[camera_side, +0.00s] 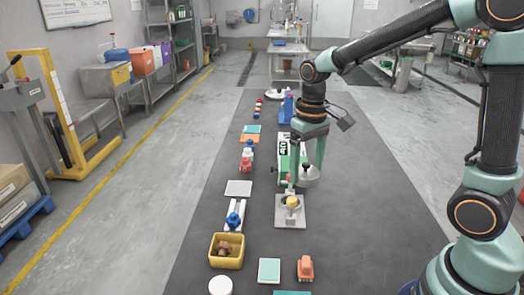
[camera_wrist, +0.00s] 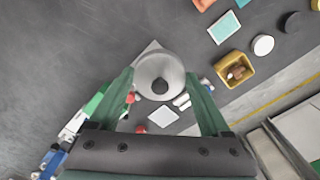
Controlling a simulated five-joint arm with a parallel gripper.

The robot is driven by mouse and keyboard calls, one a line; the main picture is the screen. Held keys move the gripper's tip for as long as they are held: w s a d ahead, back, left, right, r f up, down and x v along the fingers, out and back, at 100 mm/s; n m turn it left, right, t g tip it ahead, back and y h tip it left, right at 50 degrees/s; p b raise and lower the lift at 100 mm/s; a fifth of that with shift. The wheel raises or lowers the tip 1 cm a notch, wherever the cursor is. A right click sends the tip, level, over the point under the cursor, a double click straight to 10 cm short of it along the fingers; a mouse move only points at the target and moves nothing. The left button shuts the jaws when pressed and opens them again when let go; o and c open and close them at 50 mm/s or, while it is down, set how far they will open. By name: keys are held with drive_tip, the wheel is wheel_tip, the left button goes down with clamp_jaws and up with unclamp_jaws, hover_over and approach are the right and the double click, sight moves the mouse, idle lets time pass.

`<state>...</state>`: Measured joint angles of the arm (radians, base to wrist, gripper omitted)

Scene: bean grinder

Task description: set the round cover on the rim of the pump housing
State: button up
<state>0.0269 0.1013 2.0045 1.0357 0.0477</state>
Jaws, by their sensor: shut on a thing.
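My gripper (camera_side: 309,163) is shut on the round cover (camera_side: 308,178), a pale grey disc with a dark knob, and holds it above the mat. In the wrist view the cover (camera_wrist: 152,66) sits between the two green fingers of my gripper (camera_wrist: 160,82). What looks like the pump housing (camera_side: 291,216) is a grey square base with a yellowish round part and a small red-topped post, just below and left of the cover. In the wrist view the cover hides most of it; only a pale corner (camera_wrist: 151,46) shows. The cover looks apart from it.
Behind it lies a green and white box (camera_side: 283,165). To the left are a grey plate (camera_side: 238,188), a white piece with a blue knob (camera_side: 234,219) and a yellow bin (camera_side: 226,251) of brown things. The dark mat right of the housing is clear.

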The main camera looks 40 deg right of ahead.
drive_tip(key=m, duration=0.2)
approach(291, 191)
drive_tip(key=s+a+r, duration=0.2)
drive_tip(key=s+a, duration=0.2)
drive_tip(key=shift+w+d+f, duration=0.1)
drive_tip(key=shift+w+f, duration=0.05)
drive_tip(key=shift+f, duration=1.6)
drive_tip(key=shift+w+d+f, duration=0.1)
drive_tip(key=shift+w+f, duration=0.05)
drive_tip(key=shift+f, duration=1.55)
drive_tip(key=shift+f, duration=0.65)
drive_tip(key=o, duration=1.4)
drive_tip(key=shift+r, duration=0.1)
